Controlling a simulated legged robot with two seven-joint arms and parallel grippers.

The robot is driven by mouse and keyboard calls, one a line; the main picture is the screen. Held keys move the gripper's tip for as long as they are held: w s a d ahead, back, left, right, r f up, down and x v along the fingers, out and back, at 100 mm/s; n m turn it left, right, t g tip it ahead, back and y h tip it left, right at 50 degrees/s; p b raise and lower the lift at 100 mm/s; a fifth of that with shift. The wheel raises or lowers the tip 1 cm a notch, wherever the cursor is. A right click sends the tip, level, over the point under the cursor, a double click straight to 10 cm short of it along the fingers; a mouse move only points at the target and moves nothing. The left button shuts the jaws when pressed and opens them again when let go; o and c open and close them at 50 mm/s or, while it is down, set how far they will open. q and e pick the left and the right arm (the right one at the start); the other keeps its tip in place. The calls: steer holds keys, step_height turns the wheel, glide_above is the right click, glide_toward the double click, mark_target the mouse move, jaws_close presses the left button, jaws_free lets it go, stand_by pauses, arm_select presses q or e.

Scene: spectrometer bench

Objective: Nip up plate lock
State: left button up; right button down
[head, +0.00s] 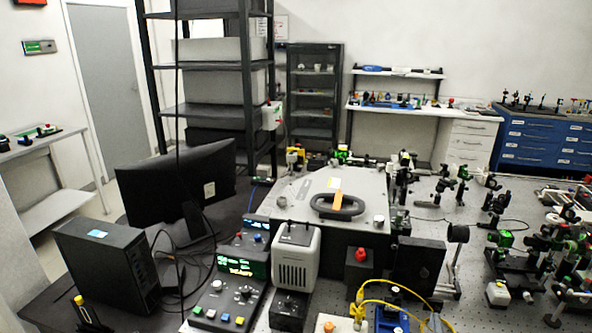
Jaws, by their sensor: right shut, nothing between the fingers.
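I cannot pick out a plate lock for certain. A grey instrument housing (290,205) stands in the middle of the bench, with a black handle (338,206) and an orange tag on its flat lid. A small round knob (378,221) sits near the lid's front right corner. An orange knob (328,326) shows at the bottom edge, partly cut off. My right gripper is hard to tell from the dark hardware on the bench; it is shut and empty. My left gripper does not show.
A control box with a green display (235,270) and a light grey unit (296,258) stand in front of the housing. Yellow cables (385,285) loop beside a black panel (418,266). Optical mounts (505,260) crowd the right. A monitor (175,180) and computer (108,265) stand left.

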mark_target(431, 302)
steer(key=x, duration=0.3)
steer(key=shift+s+d+r, duration=0.1)
steer(key=shift+d, duration=0.1)
steer(key=shift+r, duration=0.2)
steer(key=shift+a+r, duration=0.2)
steer(key=shift+w+a+r, duration=0.1)
steer(key=shift+w+a, duration=0.15)
steer(key=shift+w, duration=0.05)
steer(key=shift+w+a+f, duration=0.1)
steer(key=shift+w+f, duration=0.2)
steer(key=shift+w, duration=0.1)
steer(key=shift+s+d+f+b, duration=0.1)
steer(key=shift+s+d+b, duration=0.2)
steer(key=shift+d, duration=0.2)
steer(key=shift+a+f, duration=0.2)
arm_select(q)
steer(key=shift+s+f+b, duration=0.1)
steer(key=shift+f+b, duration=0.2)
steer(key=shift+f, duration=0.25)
